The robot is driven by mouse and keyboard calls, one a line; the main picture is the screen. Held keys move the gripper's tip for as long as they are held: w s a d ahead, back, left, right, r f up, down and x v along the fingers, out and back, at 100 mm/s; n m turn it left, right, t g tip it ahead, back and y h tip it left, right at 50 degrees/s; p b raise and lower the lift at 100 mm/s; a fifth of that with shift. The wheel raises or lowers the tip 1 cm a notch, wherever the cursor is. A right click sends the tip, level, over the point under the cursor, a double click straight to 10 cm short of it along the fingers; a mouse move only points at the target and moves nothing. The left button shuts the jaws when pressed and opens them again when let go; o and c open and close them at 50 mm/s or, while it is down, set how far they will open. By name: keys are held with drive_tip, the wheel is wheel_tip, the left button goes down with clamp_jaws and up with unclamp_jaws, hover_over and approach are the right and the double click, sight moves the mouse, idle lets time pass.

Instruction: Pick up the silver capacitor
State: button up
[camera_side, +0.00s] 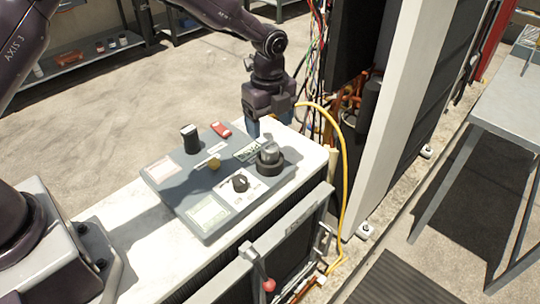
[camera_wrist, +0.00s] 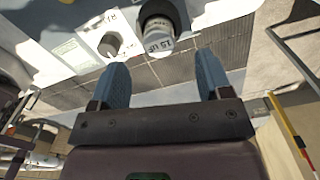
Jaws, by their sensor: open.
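The silver capacitor (camera_side: 269,151) stands upright in a dark round holder at the right end of a grey panel (camera_side: 165,190). In the wrist view a grey cylinder with printed lettering, which looks like the capacitor (camera_wrist: 158,36), shows beyond the fingertips, between their lines. My gripper (camera_side: 267,130) points down just behind the capacitor in the side view, with blue fingers apart. In the wrist view my gripper (camera_wrist: 162,62) is open, with nothing between its fingers. The capacitor hides part of the space below the fingers in the side view.
A yellow hose (camera_side: 343,140) and open cabinet wiring (camera_side: 312,75) are close to the right. A red-tipped lever (camera_side: 267,283) is in front.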

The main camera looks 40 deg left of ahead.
sight(270, 145)
drive_tip(key=f, duration=0.7)
drive_tip(key=shift+s+d+f, duration=0.1)
drive_tip(key=shift+s+d, duration=0.05)
drive_tip(key=shift+d, duration=0.1)
drive_tip(key=c, duration=1.1)
